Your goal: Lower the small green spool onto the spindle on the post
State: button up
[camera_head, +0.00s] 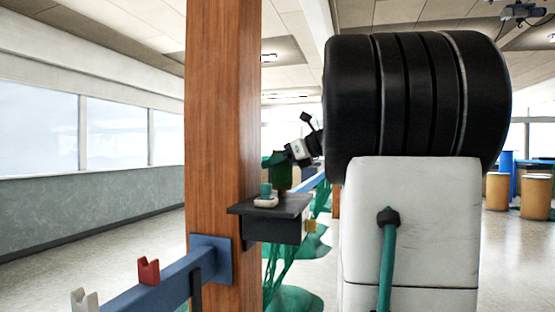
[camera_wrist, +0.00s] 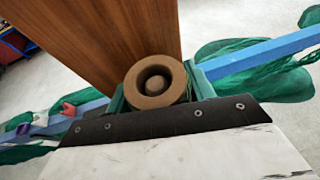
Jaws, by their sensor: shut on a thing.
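The small spool (camera_head: 282,176) is dark green from the side, in the middle of the head view, just above the black shelf (camera_head: 248,207) on the wooden post (camera_head: 222,130). My gripper (camera_head: 281,168) is shut on it, reaching in from the upper right. In the wrist view the spool (camera_wrist: 141,99) shows its tan round end with a dark hollow, between green finger-like parts, close against the post (camera_wrist: 110,40). I cannot tell whether the spool's bottom touches anything.
A small teal peg on a white base (camera_head: 266,202) stands at the shelf's front. A blue rail (camera_head: 170,290) with a red holder (camera_head: 148,271) runs at lower left. Green netting (camera_head: 295,297) hangs behind the shelf.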

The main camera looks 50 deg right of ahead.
jog(key=shift+f, duration=0.7)
jog(key=o, duration=1.1)
jog(key=v, duration=0.7)
jog(key=shift+s+r, duration=0.1)
jog(key=shift+s, duration=0.25)
